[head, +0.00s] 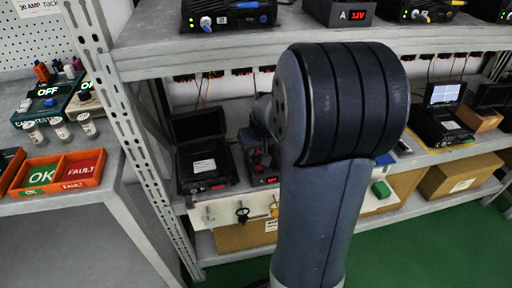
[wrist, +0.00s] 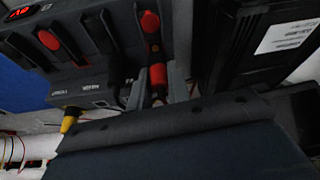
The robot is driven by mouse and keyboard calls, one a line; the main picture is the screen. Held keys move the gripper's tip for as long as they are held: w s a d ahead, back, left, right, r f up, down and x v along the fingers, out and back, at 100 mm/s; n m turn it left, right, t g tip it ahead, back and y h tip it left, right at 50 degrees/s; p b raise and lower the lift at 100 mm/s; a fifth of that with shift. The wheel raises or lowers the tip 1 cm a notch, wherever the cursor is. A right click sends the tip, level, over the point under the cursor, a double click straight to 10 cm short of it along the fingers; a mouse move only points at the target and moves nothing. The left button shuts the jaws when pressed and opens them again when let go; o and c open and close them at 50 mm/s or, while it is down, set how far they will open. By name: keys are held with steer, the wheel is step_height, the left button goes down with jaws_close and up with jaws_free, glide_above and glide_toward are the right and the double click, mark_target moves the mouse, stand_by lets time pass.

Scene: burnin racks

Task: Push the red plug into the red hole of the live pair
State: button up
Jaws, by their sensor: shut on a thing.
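In the wrist view my gripper (wrist: 160,92) is shut on the red plug (wrist: 158,76), which sits between its grey fingers. The plug's tip points up the picture at a dark unit (wrist: 75,82) with a lit red display. A red round part (wrist: 149,21) lies just beyond the tip. A second red round part (wrist: 48,40) is further left on the same unit. I cannot tell whether the plug is in a hole or just short of it.
A yellow plug (wrist: 69,122) sticks out of the unit's lower left. A black box with a white label (wrist: 285,35) stands close on the right. In the head view an open black case (head: 204,160) is left of my arm, and a metal shelf (head: 150,62) lies above.

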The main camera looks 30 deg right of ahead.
steer(key=shift+f+b, duration=0.55)
steer(key=shift+f, duration=0.25)
stand_by(0.9)
steer(key=o, duration=1.3)
steer(key=shift+r, duration=0.15)
steer(key=shift+r+p, duration=2.2)
steer(key=shift+r, duration=0.45)
